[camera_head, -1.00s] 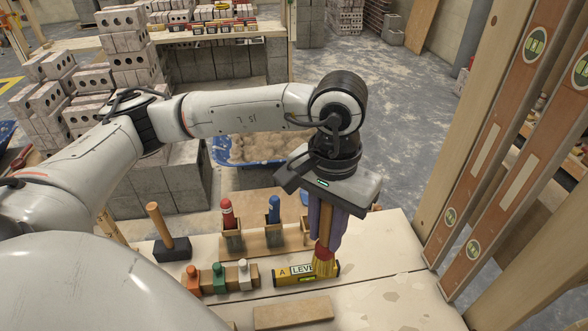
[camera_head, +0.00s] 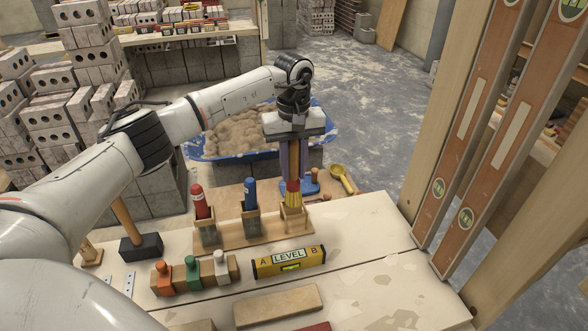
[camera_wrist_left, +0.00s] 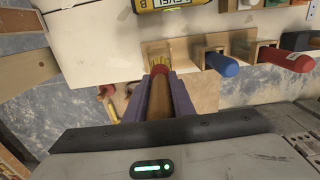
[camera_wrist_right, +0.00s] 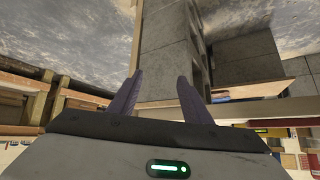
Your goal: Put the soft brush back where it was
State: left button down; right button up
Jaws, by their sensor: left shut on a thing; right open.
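The soft brush (camera_head: 293,192) has a wooden handle, a red collar and yellow bristles. My left gripper (camera_head: 293,172) is shut on its handle and holds it upright, bristles down. The bristles are at the right-hand slot of the wooden rack (camera_head: 240,239); the left wrist view shows the brush (camera_wrist_left: 160,71) with its bristles at that slot's opening. I cannot tell how deep they sit. The red-handled tool (camera_head: 201,203) and blue-handled tool (camera_head: 250,194) stand in the other slots. My right gripper (camera_wrist_right: 158,76) is open and empty in the right wrist view.
A yellow level (camera_head: 289,262) lies in front of the rack, with a block of orange, green and white pegs (camera_head: 195,275) to its left. A hammer (camera_head: 141,245) stands further left. A yellow scoop (camera_head: 343,178) lies behind right. The right part of the bench is bare.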

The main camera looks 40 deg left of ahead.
aim_at(294, 193)
pick_arm(q)
notch_tip(294, 193, down, 4)
jog(key=b, duration=0.3)
jog(key=shift+f, duration=0.15)
jog(key=shift+f+b, duration=0.4)
jog(key=shift+f, duration=0.35)
jog(key=shift+f+b, duration=0.35)
jog(key=shift+f, duration=0.4)
jog(key=shift+f+b, duration=0.3)
jog(key=shift+f, duration=0.3)
jog(key=c, duration=1.4)
grip_release()
jog(key=shift+c, duration=0.2)
